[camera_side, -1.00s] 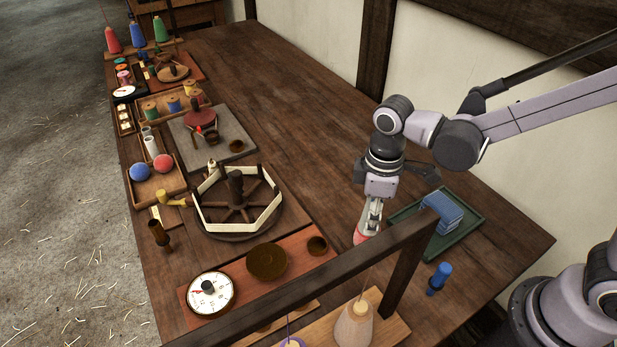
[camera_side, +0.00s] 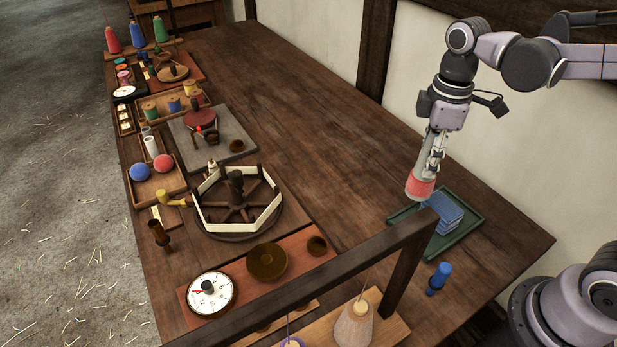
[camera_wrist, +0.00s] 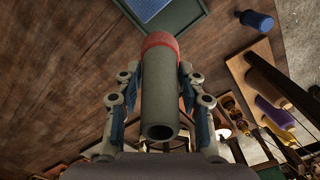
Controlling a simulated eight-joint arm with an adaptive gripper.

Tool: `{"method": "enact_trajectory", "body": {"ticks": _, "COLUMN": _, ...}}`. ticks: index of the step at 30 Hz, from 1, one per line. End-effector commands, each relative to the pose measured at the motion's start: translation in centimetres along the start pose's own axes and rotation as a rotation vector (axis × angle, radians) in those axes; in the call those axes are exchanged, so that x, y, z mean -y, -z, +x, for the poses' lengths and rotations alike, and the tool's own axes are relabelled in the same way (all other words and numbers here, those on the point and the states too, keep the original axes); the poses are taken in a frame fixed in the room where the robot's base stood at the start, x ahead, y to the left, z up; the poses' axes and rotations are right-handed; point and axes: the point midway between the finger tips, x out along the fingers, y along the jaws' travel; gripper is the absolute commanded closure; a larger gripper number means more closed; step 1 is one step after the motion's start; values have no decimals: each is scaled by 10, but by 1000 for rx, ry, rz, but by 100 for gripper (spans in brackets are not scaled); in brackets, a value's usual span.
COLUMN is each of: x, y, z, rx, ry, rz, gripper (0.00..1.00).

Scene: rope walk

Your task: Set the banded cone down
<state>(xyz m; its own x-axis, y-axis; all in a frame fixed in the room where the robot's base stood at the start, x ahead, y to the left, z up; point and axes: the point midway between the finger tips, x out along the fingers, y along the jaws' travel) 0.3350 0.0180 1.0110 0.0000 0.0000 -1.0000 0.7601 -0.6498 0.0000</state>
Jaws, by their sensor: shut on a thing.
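My gripper (camera_side: 435,152) is shut on the banded cone (camera_side: 420,187), a pale grey-green tube with a red band at its lower end. It holds the cone nearly upright, slightly tilted, and in the side view the red end appears just above the left back part of the green tray. In the wrist view the cone (camera_wrist: 160,95) lies between the two fingers of the gripper (camera_wrist: 160,100), with its open end toward the camera and the red band far off. The green tray (camera_side: 403,217) holds a stack of blue pieces (camera_side: 445,212) at its right.
A dark wooden beam frame (camera_side: 350,262) crosses in front of the tray. A spoked wheel (camera_side: 237,210) and a white dial (camera_side: 209,293) are to the left. The middle of the table (camera_side: 320,140) is clear.

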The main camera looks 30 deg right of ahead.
Motion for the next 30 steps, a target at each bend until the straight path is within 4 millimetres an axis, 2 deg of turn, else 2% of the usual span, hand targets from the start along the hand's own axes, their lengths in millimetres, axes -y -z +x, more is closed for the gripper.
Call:
{"method": "enact_trajectory", "body": {"ticks": 9, "x": -70, "y": 37, "z": -6, "rx": -1, "ry": -1, "rz": 47, "gripper": 84}}
{"method": "enact_trajectory", "body": {"ticks": 16, "x": -107, "y": 53, "z": -2, "rx": -1, "ry": -1, "rz": 72, "gripper": 84}}
{"method": "enact_trajectory", "body": {"ticks": 19, "x": -114, "y": 56, "z": -1, "rx": -2, "ry": -1, "rz": 76, "gripper": 84}}
{"method": "enact_trajectory", "body": {"ticks": 23, "x": -113, "y": 68, "z": 6, "rx": -2, "ry": -1, "rz": 75, "gripper": 84}}
{"method": "enact_trajectory", "body": {"ticks": 30, "x": -96, "y": 111, "z": 34, "rx": -2, "ry": -1, "rz": 73, "gripper": 84}}
